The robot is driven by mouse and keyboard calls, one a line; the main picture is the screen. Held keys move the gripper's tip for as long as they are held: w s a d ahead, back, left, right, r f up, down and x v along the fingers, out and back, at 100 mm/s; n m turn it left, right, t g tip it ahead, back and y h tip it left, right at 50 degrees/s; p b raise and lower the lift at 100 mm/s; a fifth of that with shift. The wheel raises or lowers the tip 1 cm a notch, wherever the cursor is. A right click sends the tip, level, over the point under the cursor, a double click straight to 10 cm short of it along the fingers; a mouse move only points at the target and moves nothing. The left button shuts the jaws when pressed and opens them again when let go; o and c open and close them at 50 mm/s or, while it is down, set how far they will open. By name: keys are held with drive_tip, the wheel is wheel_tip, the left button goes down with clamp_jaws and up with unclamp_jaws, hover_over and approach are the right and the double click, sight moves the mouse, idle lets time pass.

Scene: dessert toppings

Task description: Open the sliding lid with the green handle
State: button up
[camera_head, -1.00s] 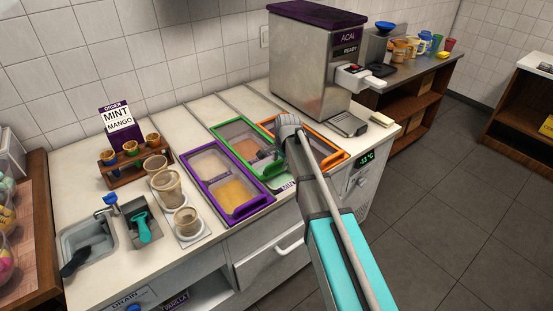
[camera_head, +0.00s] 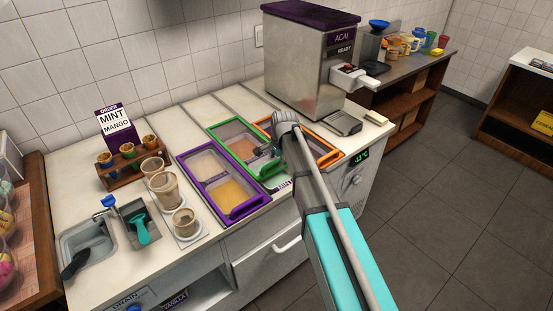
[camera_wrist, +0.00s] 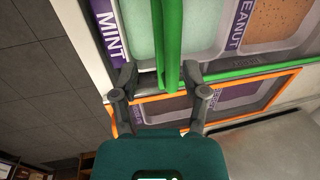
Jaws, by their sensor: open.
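The green-framed sliding lid (camera_head: 225,131) covers a topping well between the purple and orange ones in the head view. Its green handle (camera_wrist: 168,40) shows as a bar in the wrist view, running down between my fingers, with the tubs labelled MINT (camera_wrist: 140,30) and PEANUT (camera_wrist: 270,25) beside it. My gripper (camera_wrist: 160,78) is open, with one finger on each side of the bar and gaps visible. In the head view my gripper (camera_head: 262,153) is over the green well, and my arm hides part of the lid and handle.
A purple-framed well (camera_head: 236,212) lies left of the green one, an orange-framed well (camera_head: 328,158) right. The açaí machine (camera_head: 312,65) stands behind. Cups (camera_head: 186,222), a cone rack (camera_head: 130,165) and a sink (camera_head: 88,235) occupy the left counter.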

wheel_tip(320, 180, up, 14)
drive_tip(key=s+d+p, duration=0.1)
drive_tip(key=s+p, duration=0.1)
drive_tip(key=p, duration=1.1)
drive_tip(key=shift+d+f, duration=0.25)
drive_tip(key=shift+d, duration=0.05)
idle(0.7)
idle(0.5)
drive_tip(key=shift+w+f+b, duration=1)
drive_tip(key=shift+f, duration=0.05)
drive_tip(key=shift+f, duration=0.15)
drive_tip(key=f+b, duration=0.4)
drive_tip(key=w+a+f+b, duration=0.1)
drive_tip(key=f+b, duration=0.3)
drive_tip(key=b, duration=0.1)
drive_tip(key=w+f+b, duration=0.1)
drive_tip(key=f+b, duration=0.3)
drive_tip(key=f, duration=0.1)
drive_tip(key=shift+a+f, duration=0.1)
drive_tip(key=shift+a, duration=0.3)
